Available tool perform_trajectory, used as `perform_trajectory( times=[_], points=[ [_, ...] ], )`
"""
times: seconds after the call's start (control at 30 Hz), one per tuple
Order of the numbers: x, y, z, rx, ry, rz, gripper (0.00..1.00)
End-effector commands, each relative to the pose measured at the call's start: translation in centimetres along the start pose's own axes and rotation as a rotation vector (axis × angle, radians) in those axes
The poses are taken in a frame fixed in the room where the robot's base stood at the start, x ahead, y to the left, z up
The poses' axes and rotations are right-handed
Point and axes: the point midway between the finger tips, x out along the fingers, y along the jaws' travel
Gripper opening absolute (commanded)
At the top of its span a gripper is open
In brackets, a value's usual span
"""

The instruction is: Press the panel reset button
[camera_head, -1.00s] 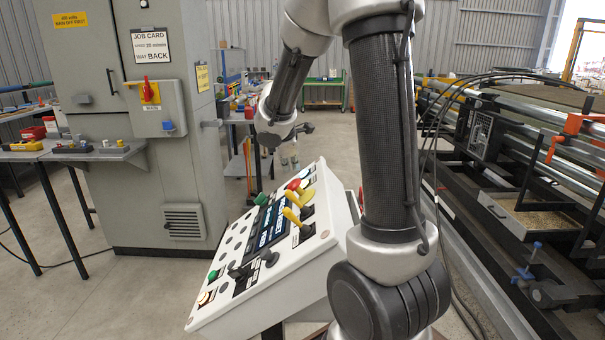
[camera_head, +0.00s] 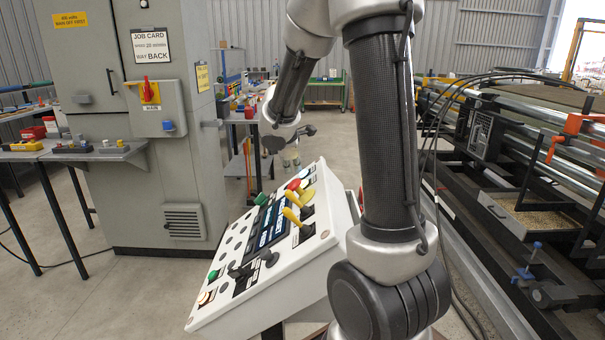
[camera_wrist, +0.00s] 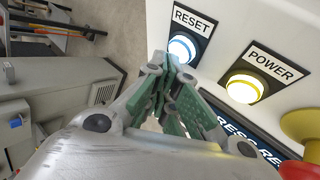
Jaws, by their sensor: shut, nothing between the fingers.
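The control panel (camera_head: 225,290) is a white sloped console in the head view. My gripper (camera_head: 291,160) shows small there, near the panel's far upper end.
A lit POWER button (camera_wrist: 245,88) with a yellow ring lies beside the reset button. Red and yellow knobs are close by on the panel. A grey cabinet (camera_head: 150,200) stands left, black machinery (camera_head: 510,210) right.

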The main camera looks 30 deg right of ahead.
Motion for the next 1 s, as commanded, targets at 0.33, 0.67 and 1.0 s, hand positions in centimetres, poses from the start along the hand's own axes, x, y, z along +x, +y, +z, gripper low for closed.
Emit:
perform_trajectory(
  times=[0.33, 0.67, 1.0],
  points=[
    [0.25, -0.16, 0.2, -0.001, -0.001, 0.0, 0.0],
    [0.54, -0.38, 0.42, 0.0, -0.001, 0.0, 0.0],
    [0.61, -0.45, 0.47, 0.0, -0.001, 0.0, 0.0]
  ],
)
